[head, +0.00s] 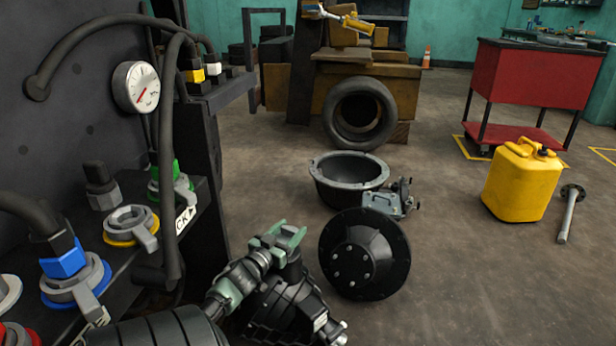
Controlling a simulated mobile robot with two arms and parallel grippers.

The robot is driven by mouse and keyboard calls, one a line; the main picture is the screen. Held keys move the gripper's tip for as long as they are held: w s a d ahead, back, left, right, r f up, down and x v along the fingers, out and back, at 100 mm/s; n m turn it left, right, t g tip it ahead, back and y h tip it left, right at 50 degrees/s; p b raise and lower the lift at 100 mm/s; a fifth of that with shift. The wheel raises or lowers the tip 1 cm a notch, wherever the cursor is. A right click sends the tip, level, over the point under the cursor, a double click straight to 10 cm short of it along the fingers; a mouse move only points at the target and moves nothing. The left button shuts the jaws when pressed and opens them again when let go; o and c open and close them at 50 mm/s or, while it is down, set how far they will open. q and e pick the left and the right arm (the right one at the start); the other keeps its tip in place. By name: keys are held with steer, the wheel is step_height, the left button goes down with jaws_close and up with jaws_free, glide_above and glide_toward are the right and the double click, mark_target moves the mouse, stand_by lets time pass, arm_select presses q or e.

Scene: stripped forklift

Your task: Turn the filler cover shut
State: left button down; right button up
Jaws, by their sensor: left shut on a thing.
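My left gripper (282,238) is at the lower middle, low in front of the machine and to the right of its panel, with pale green fingers. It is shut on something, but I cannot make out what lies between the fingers. I cannot tell for sure which part is the filler cover. On the panel ledge at the left, a grey round fitting with a side tab and a yellow ring (131,227) sits apart from my gripper. My right gripper is not in view.
The panel also carries a blue hose fitting (68,262), a green fitting (167,185) and a gauge (137,87). A black flanged disc (364,254), a grey bowl-shaped housing (345,178) and a yellow canister (522,182) are on the floor. A red cart (536,75) stands behind.

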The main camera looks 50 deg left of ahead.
arm_select(q)
steer(key=shift+s+h, duration=0.1)
steer(key=shift+h, duration=0.2)
steer(key=c, duration=0.5)
jaws_free()
steer(key=shift+d, duration=0.1)
